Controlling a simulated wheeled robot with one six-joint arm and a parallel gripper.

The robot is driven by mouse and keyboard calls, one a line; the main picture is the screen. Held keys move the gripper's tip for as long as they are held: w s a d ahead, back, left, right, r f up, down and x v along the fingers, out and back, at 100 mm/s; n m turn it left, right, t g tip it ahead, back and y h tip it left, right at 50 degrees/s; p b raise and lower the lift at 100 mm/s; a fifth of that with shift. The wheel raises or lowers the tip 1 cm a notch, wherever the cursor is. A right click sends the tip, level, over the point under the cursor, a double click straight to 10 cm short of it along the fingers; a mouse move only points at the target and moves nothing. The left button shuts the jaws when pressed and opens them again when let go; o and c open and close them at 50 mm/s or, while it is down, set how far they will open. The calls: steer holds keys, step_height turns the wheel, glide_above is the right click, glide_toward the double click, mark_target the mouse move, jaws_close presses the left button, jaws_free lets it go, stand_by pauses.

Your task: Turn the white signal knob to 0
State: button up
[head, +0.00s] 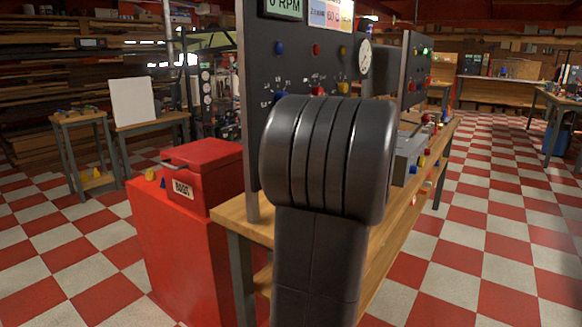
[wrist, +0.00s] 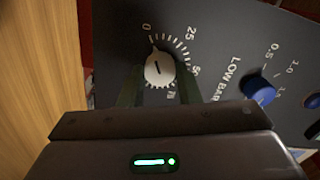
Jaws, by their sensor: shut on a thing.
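The white signal knob (wrist: 158,68) shows in the wrist view on a dark panel. A scale around it reads 0 at upper left, 25 at upper right and 50 to the right; a lower number is partly hidden. A short dark line on the knob's face slants up and slightly left, roughly toward the 0 side. My gripper (wrist: 159,75) is shut on the knob, one finger on each side. In the head view my arm hides the gripper and the knob.
A blue knob (wrist: 258,90) labelled LOW BAR sits right of my gripper in the wrist view. In the head view an upright dark panel (head: 262,75) stands on a wooden bench (head: 236,212). A red toolbox (head: 205,170) is at left; checkered floor is open at right.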

steer(key=shift+n, duration=0.3)
steer(key=o, duration=1)
steer(key=shift+c, duration=0.2)
steer(key=shift+d, duration=0.1)
steer(key=p+v, duration=0.1)
steer(key=v, duration=1.2)
steer(key=shift+s+d+p, duration=0.25)
steer(key=shift+s+p, duration=0.05)
steer(key=shift+p, duration=0.1)
steer(key=shift+w+a, duration=0.1)
steer(key=shift+a, duration=0.05)
